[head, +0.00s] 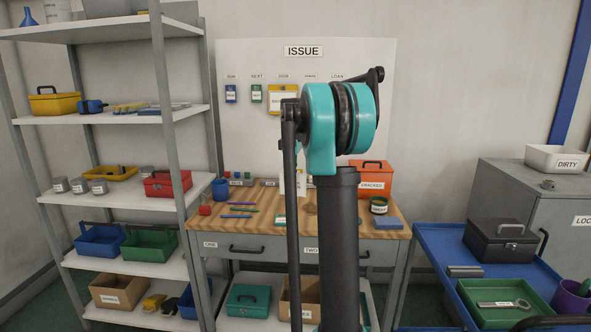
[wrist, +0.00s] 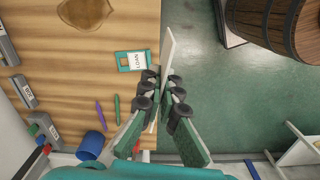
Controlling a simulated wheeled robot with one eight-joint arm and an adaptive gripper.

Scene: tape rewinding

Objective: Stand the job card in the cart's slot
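My gripper (wrist: 163,88) is shut on a thin white card (wrist: 169,50), which I take to be the job card. The card shows nearly edge-on in the wrist view, beside the table's edge with green floor below. In the head view, a white piece (head: 301,183) shows beside my arm above the table; my arm hides my gripper there. The blue cart (head: 424,237) stands at the right. A grey bar-shaped block (head: 465,271) lies on its top; I cannot tell whether it has the slot.
The wooden table (head: 222,222) carries pens, a blue cup (wrist: 91,145) and a teal LOAN tag (wrist: 133,61). The cart holds a black box (head: 500,240), a green tray (head: 507,302) and a purple cup (head: 570,299). A barrel (wrist: 275,25) stands on the floor.

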